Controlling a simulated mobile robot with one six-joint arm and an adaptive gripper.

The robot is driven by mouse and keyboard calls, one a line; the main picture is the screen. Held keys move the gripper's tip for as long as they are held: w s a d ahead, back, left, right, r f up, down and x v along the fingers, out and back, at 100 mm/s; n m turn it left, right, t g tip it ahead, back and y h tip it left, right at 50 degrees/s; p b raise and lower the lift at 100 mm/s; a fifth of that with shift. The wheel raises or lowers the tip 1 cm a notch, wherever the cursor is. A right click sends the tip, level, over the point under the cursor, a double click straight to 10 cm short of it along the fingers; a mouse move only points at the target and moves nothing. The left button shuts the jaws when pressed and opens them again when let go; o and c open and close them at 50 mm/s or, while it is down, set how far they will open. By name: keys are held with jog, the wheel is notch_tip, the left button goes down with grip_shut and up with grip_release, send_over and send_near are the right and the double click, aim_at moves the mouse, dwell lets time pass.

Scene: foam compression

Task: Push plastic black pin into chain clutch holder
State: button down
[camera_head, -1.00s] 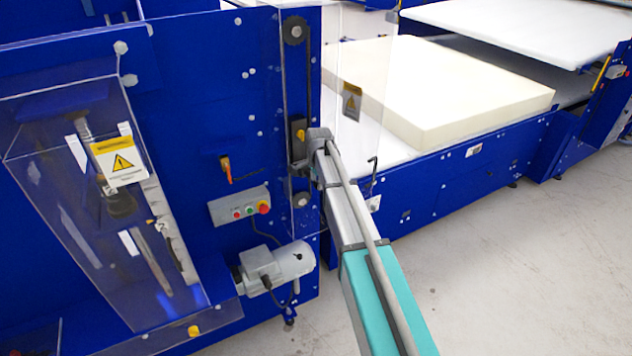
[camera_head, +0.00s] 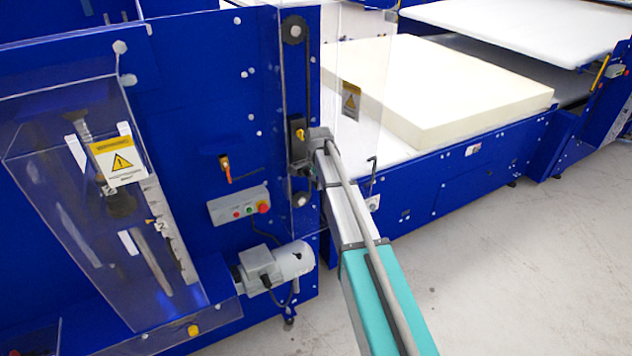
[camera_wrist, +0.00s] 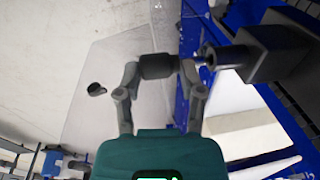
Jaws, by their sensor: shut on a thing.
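In the wrist view, the black pin (camera_wrist: 157,66) is a short dark cylinder held between the two fingers of my gripper (camera_wrist: 161,70). My gripper is shut on it. A narrower tip beyond the right finger points at the dark chain clutch holder (camera_wrist: 268,54), a blocky part with a round nose facing the pin. The pin's tip and the nose look very close; I cannot tell whether they touch. In the head view, the holder (camera_head: 297,130) is a dark block with a yellow part on the blue machine. My gripper (camera_head: 305,168) is just below it, and the pin is hidden there.
A clear guard panel (camera_head: 352,75) with a warning label stands right of the holder. A chain sprocket (camera_head: 294,30) is above. A button box (camera_head: 238,205) and grey motor (camera_head: 272,266) are at lower left. A foam block (camera_head: 450,90) lies on the conveyor. Floor at right is clear.

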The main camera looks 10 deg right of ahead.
jog(key=shift+w, duration=0.25)
dwell(0.4)
jog(key=shift+s, duration=0.35)
dwell(0.7)
